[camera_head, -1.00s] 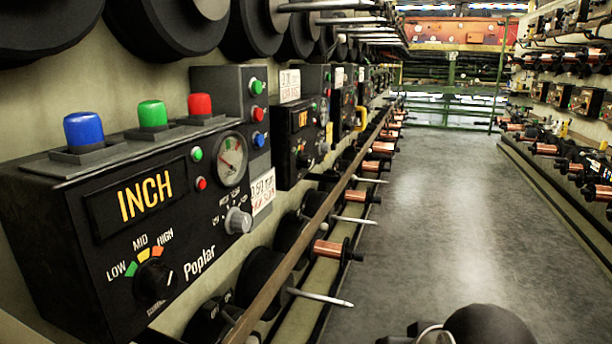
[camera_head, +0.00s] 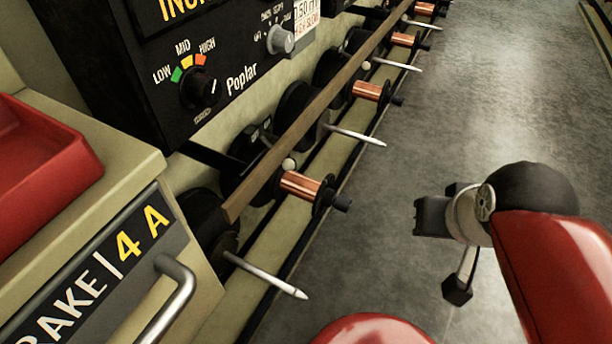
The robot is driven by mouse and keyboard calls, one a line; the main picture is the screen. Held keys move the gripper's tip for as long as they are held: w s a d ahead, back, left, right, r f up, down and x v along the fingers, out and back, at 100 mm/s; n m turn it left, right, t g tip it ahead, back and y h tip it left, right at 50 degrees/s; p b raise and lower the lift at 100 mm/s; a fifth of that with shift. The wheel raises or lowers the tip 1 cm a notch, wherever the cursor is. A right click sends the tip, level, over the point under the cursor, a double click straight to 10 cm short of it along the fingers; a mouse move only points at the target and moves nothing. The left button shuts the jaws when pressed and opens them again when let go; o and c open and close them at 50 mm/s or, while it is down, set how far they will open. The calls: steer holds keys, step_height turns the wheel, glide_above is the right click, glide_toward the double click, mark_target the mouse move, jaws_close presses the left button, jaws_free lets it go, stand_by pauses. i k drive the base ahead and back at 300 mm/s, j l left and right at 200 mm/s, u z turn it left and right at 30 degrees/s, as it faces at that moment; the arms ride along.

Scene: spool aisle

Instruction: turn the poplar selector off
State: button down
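The black Poplar control box (camera_head: 125,75) stands at the upper left, its top cut off by the frame. On its face is a black rotary knob (camera_head: 200,90) under LOW, MID and HIGH marks; its pale mark lies on the right side. A grey knob (camera_head: 280,40) sits to its upper right among small labels, of which OFF seems to be one; its pointer is too small to read. My red arm reaches in at the right, its wrist end, apparently with my gripper (camera_head: 440,230), over the floor, apart from the box. Its fingers are not clear.
A wooden rail (camera_head: 300,130) with copper spools (camera_head: 302,186) and pale pointed rods (camera_head: 265,275) runs below the box. A cabinet (camera_head: 130,170) with a metal handle (camera_head: 170,300) and red tray (camera_head: 35,160) stands at left. The floor (camera_head: 400,130) is open right of the rail.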

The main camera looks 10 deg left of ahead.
mark_target(278, 40)
steer(key=u, duration=1.35)
